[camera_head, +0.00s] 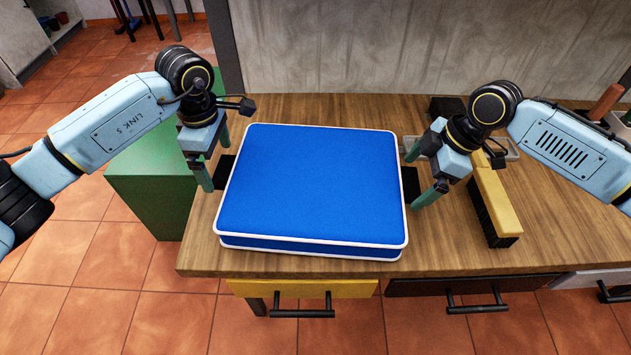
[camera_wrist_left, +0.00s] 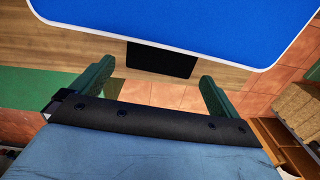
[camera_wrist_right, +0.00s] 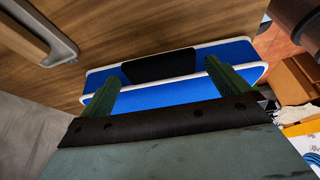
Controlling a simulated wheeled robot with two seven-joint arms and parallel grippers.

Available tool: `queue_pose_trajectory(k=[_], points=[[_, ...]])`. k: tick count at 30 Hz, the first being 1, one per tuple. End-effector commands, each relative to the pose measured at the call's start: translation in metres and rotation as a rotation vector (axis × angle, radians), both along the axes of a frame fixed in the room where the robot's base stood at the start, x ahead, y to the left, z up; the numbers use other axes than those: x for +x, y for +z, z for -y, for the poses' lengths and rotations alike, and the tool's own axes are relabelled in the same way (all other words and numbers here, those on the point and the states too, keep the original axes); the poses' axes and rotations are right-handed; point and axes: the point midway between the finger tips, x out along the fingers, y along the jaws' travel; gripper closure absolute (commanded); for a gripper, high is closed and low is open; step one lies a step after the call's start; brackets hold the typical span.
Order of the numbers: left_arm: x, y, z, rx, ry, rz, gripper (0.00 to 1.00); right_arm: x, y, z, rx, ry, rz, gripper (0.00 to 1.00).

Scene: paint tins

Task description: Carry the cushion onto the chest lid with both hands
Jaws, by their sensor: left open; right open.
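The blue cushion (camera_head: 312,188) with white piping lies flat on the wooden worktop. It has a black tab on its left side (camera_head: 224,172) and one on its right side (camera_head: 411,184). My left gripper (camera_head: 215,160) is open beside the left tab, which shows ahead of its fingers in the left wrist view (camera_wrist_left: 162,60). My right gripper (camera_head: 411,178) is open beside the right tab, which shows ahead of its fingers in the right wrist view (camera_wrist_right: 158,67). Neither gripper holds anything. A green box (camera_head: 150,190), possibly the chest, stands left of the worktop, partly hidden by my left arm.
A brush with a yellow back (camera_head: 495,200) lies on the worktop (camera_head: 450,255) right of my right gripper. A grey tray (camera_head: 505,150) lies behind it. A yellow drawer (camera_head: 300,289) and dark drawer (camera_head: 445,287) are below the front edge. A grey wall stands behind.

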Motion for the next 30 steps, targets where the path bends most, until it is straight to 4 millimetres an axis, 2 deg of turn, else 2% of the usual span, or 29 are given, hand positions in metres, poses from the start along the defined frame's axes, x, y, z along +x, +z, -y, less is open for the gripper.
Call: queue_pose_trajectory(k=[6, 17, 30], points=[[0.000, -0.021, 0.000, 0.000, 0.001, -0.001, 0.00, 0.001, -0.019, -0.008, 0.001, -0.001, -0.001, 0.00], [0.000, -0.023, 0.000, 0.000, 0.000, 0.000, 0.00, 0.001, -0.022, -0.009, 0.000, 0.000, 0.000, 0.00], [0.000, -0.023, 0.000, 0.000, 0.000, 0.000, 0.58, 0.001, -0.021, -0.009, 0.000, 0.000, 0.000, 0.58]])
